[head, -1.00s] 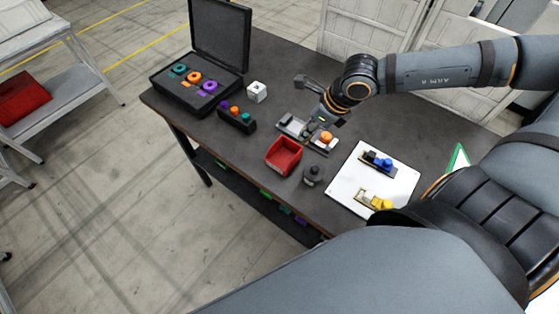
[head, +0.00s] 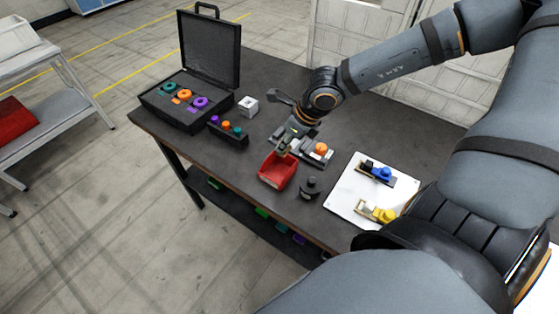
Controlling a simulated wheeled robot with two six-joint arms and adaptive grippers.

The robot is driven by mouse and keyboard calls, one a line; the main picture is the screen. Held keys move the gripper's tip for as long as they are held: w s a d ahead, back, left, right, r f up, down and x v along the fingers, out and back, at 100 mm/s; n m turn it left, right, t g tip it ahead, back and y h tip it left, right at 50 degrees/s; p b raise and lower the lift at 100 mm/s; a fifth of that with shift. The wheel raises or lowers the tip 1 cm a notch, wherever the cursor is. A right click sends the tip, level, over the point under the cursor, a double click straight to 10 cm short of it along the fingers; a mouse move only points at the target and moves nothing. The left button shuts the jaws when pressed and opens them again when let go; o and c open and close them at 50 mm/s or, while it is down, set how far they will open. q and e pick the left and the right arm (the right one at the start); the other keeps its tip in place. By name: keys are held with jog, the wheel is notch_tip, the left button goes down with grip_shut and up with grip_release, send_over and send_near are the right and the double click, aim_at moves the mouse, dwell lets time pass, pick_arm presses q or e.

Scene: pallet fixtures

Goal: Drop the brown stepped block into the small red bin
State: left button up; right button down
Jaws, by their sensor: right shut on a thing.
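The small red bin (head: 276,180) stands near the front edge of the dark table. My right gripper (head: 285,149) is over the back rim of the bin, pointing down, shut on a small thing. I take it to be the brown stepped block; it is mostly hidden by the fingers and too small to make out clearly. No other brown stepped block shows on the table. My left gripper is not in view.
Behind the bin is a grey fixture with an orange part (head: 320,149). A dark knob-like piece (head: 310,187) stands right of the bin. A white board (head: 347,200) with blue and yellow clamps lies further right. A black rack (head: 228,136), white cube (head: 248,106) and open case (head: 172,117) are left.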

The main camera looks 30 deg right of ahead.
jog(key=shift+d+f, duration=0.1)
jog(key=shift+f, duration=0.35)
jog(key=c, duration=1.1)
grip_release()
jog(key=shift+o, duration=0.2)
jog(key=shift+r, duration=0.15)
notch_tip(320, 180, up, 10)
jog(key=shift+f, duration=0.1)
